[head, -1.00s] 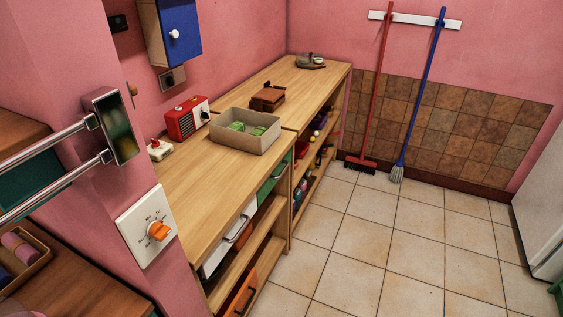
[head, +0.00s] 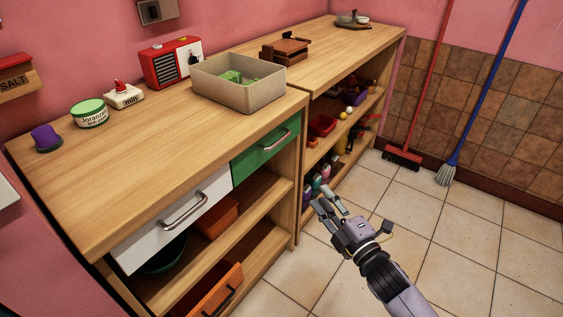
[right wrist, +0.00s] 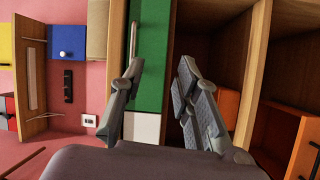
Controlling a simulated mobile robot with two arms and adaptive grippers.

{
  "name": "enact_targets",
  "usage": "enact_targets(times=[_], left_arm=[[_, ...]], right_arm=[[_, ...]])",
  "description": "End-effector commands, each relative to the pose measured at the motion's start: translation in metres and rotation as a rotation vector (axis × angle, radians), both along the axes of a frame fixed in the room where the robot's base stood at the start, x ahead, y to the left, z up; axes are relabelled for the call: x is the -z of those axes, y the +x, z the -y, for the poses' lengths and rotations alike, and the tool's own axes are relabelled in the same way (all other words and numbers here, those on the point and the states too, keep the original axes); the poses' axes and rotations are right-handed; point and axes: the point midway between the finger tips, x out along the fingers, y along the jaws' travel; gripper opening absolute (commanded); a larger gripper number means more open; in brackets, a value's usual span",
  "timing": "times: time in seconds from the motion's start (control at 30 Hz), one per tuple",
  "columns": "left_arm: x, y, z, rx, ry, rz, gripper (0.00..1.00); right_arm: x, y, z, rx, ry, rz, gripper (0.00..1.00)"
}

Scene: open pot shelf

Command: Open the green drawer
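The green drawer (head: 265,146) is in the right part of the wooden counter's front, beside a white drawer (head: 172,219). It looks shut, and its metal bar handle (head: 273,141) is on its front. My right gripper (head: 328,201) is open and empty, in front of the shelves to the right of and below the green drawer. In the right wrist view the green drawer (right wrist: 151,60) is upright in the picture, beyond the fingers (right wrist: 158,88), with its handle (right wrist: 133,38) near its left edge. My left gripper is not in view.
A beige bin (head: 238,86) with green things stands on the counter above the drawers. An orange drawer (head: 222,289) sticks out low at the left. Tiled floor (head: 440,240) is free to the right. A red broom (head: 402,157) leans on the far wall.

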Motion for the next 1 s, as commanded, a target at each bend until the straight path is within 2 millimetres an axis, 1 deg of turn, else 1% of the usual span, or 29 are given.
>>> enact_targets(times=[0.03, 0.13, 0.27, 0.37, 0.47, 0.6, 0.9, 1.0], left_arm=[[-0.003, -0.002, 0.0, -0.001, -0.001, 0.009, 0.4], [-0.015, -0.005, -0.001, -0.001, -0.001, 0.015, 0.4], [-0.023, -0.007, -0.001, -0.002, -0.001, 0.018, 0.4], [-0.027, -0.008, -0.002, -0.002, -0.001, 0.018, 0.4], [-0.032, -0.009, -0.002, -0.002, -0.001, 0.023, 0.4], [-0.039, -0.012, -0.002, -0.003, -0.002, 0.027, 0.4], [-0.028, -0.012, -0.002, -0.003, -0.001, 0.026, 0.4], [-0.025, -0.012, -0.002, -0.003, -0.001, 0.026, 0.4]], right_arm=[[-0.009, -0.003, -0.006, -0.02, -0.018, 0.052, 0.3], [-0.028, -0.009, -0.014, -0.042, -0.041, 0.115, 0.3], [-0.038, -0.007, -0.02, -0.05, -0.05, 0.144, 0.3], [-0.042, 0.003, -0.026, -0.05, -0.049, 0.146, 0.3], [-0.045, 0.018, -0.035, -0.05, -0.049, 0.146, 0.3], [-0.049, 0.044, -0.051, -0.049, -0.048, 0.145, 0.3], [-0.058, 0.099, -0.084, -0.049, -0.047, 0.142, 0.3], [-0.062, 0.113, -0.093, -0.049, -0.048, 0.141, 0.3]])
